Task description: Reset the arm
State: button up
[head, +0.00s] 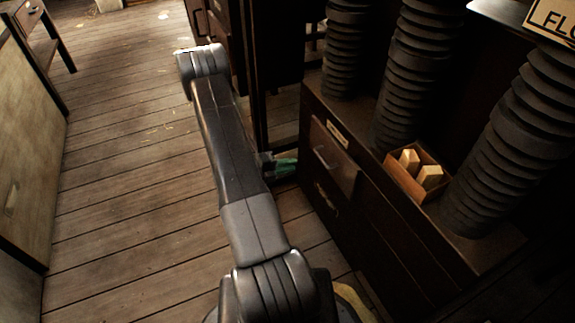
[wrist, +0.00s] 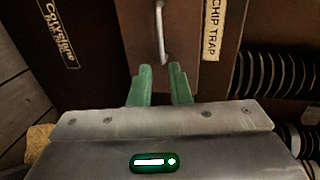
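My gripper (wrist: 160,76) shows two green fingers with a clear gap between them, and nothing is held. In the head view my gripper (head: 284,168) is partly hidden behind my arm, low beside the dark cabinet. It faces a brown drawer front (wrist: 185,78) with a metal bar handle (wrist: 162,32). The lower end of the handle lies just above the gap between the fingertips in the wrist view; I cannot tell the depth between them. The drawer handle also shows in the head view (head: 320,159). My arm is stretched forward and bent down toward the cabinet.
A label reading "CHIP TRAP" (wrist: 212,28) is right of the handle. A small wooden box (head: 405,190) with light blocks stands on the cabinet top (head: 480,250) among ribbed dark columns (head: 410,75). Plank floor (head: 130,170) is open at left, beside a pale panel (head: 30,150).

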aim_at(323, 159)
jog(key=shift+d, duration=0.15)
jog(key=b+x, duration=0.3)
jog(key=x, duration=1)
jog(key=shift+w+d+f, duration=0.1)
jog(key=shift+d, duration=0.2)
